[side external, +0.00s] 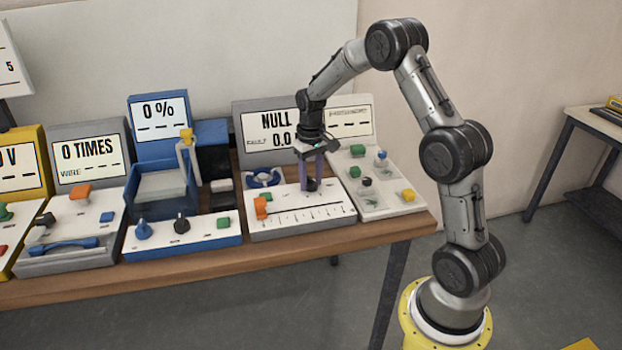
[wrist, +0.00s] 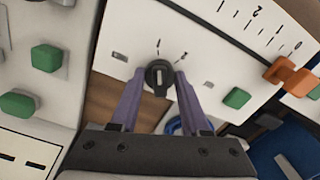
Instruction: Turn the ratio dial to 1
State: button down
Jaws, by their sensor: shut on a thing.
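The ratio dial, a small black knob (wrist: 158,73), sits on a white panel (side external: 290,228) with a printed scale. In the wrist view its pale pointer line runs nearly straight up in the picture, toward a small mark on the panel. Other small marks stand to its upper right and right; they are too small to read surely. My gripper (wrist: 160,75) has its two purple fingers on either side of the knob and is shut on it. In the side view my gripper (side external: 315,182) points down at the panel, and its fingers partly hide the knob.
An orange slider (side external: 262,208) and a green button (wrist: 237,97) share the panel. A screen behind reads NULL and 0.0 (side external: 277,128). A panel with green, black, blue and yellow controls (side external: 375,195) lies close on the right. A blue machine (side external: 160,185) stands left.

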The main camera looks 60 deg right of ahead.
aim_at(311, 178)
jog(key=shift+r+n, duration=0.15)
jog(key=shift+n, duration=0.25)
jog(key=shift+c, duration=1.9)
grip_release()
notch_tip(311, 178, up, 14)
